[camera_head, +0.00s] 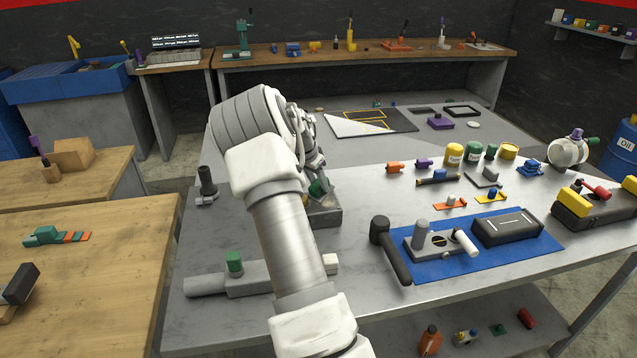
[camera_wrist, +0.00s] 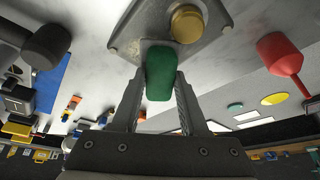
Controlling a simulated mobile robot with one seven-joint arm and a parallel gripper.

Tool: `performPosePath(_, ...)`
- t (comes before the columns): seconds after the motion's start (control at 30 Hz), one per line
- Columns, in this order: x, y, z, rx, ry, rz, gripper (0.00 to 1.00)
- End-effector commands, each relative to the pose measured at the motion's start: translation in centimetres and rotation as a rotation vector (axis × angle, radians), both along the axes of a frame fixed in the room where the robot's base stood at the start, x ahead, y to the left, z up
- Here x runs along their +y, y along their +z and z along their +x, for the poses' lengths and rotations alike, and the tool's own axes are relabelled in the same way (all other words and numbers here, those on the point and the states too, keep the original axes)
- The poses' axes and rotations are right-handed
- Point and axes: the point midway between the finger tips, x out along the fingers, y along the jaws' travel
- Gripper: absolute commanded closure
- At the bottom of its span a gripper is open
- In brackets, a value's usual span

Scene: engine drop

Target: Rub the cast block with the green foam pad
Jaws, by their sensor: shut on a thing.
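My gripper (camera_wrist: 160,82) is shut on the green foam pad (camera_wrist: 160,70), one finger on each side of it. In the head view, a bit of the green pad (camera_head: 316,188) shows below my gripper, partly hidden by my arm. The grey cast block (camera_wrist: 207,48) lies right at the pad's far end in the wrist view, with a round brass-coloured cap on it. In the head view, the block (camera_head: 328,216) sits on the metal table, its left part hidden by my arm. The pad overlaps the block in view; I cannot tell whether they touch.
A black mallet (camera_head: 391,250) lies right of the block, on the edge of a blue mat (camera_head: 432,266) with grey parts. A grey vise-like tool (camera_head: 245,280) lies at front left. A red tool (camera_wrist: 283,58) shows beside the block. The table's left-middle is fairly clear.

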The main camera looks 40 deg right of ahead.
Motion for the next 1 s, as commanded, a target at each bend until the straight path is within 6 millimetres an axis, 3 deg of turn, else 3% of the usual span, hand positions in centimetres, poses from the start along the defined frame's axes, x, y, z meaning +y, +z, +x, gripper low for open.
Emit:
performPosePath(0.03, 1.3, -0.2, 1.1, -0.014, 0.014, 0.015, 1.0)
performPosePath(0.47, 1.2, 0.9, 1.0, -0.013, 0.014, 0.016, 1.0)
performPosePath(1.0, -2.6, 0.7, -1.4, -0.005, 0.007, 0.013, 1.0)
